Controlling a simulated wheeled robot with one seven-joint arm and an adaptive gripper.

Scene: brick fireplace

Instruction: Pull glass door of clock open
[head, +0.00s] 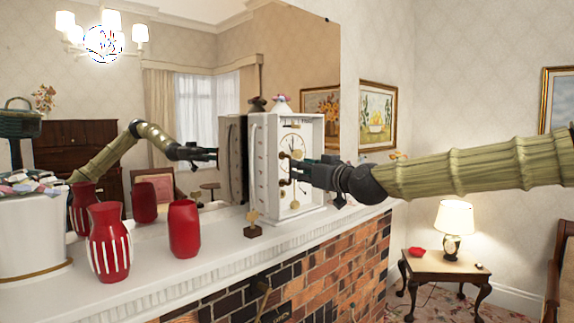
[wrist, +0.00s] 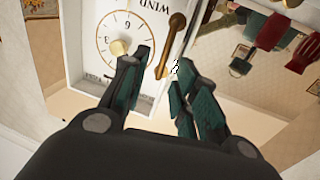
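A white box-shaped clock (head: 258,160) stands upright on the mantel, its dial facing right. I cannot make out the glass itself or tell whether the door is ajar. A brass handle (wrist: 174,38) runs along the front's edge. My gripper (head: 298,168) is at the clock's front. In the wrist view my gripper (wrist: 160,62) has its fingers apart, the handle's near end appearing between the tips. I cannot tell whether they touch it. My gripper hides part of the front.
Red vases (head: 184,229) and a small brass ornament (head: 253,222) stand on the white mantel (head: 215,261) left of the clock. A large mirror (head: 300,60) is close behind. A side table (head: 440,268) with a lit lamp (head: 454,220) stands at right.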

